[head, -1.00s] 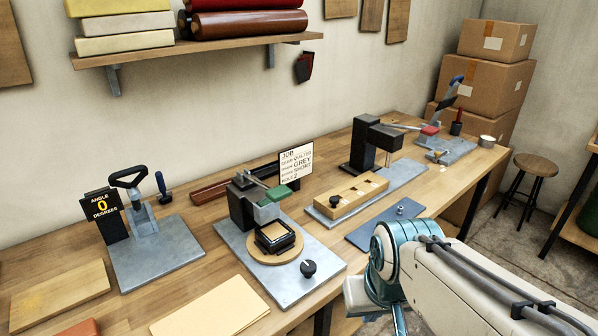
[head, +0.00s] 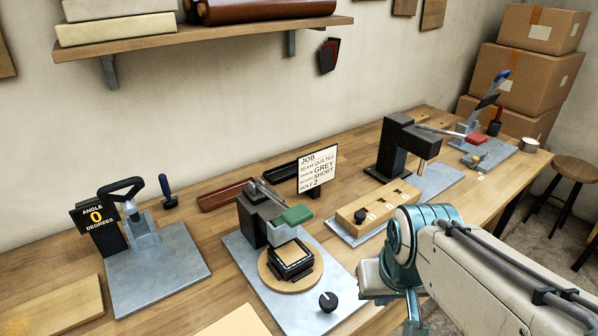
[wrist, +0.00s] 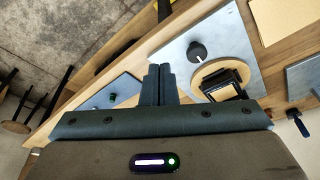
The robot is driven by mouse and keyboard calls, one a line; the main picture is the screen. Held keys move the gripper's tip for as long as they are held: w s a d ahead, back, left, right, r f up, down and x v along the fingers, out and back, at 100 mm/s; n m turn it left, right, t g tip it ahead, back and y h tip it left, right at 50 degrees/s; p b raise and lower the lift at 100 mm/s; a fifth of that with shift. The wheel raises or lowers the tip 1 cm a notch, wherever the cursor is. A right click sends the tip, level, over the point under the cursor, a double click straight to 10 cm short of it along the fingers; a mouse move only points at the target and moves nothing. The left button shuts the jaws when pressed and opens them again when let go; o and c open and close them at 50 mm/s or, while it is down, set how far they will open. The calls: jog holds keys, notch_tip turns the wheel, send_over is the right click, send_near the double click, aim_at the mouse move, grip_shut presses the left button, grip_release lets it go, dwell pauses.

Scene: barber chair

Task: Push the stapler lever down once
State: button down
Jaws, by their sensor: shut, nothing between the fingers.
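Several lever devices stand on the bench, and I cannot tell for certain which is the stapler. One at the far right has a raised, blue-tipped lever (head: 501,78) and a red part on a grey plate. A middle one has a green-ended lever (head: 292,215) above a round wooden disc (head: 264,271) with a black-framed pad. A black column device (head: 396,145) has a thin lever to the right. My gripper (wrist: 158,72) is shut and empty, with the disc to its right in the wrist view. In the head view, its fingertips are hidden.
A press with a black loop handle (head: 122,189) stands at left beside a zero-degree sign (head: 94,215). A black knob (head: 328,301) sits on the middle grey plate. A job card (head: 317,169) stands behind. A shelf (head: 205,36) overhangs the bench; cardboard boxes (head: 532,60) are at right.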

notch_tip(320, 180, up, 19)
jog(key=n+y+p, duration=0.2)
jog(key=n+p, duration=0.3)
jog(key=n, duration=0.2)
send_over(298, 211)
jog(key=s+d, duration=0.2)
jog(key=s, duration=0.1)
jog(key=shift+s, duration=0.1)
jog(key=x, duration=0.4)
jog(key=p+x, duration=0.1)
jog(key=x, duration=0.4)
jog(key=s+x, duration=0.1)
jog(key=x, duration=0.3)
jog(key=shift+d+f+p, duration=0.35)
jog(key=shift+f, duration=0.2)
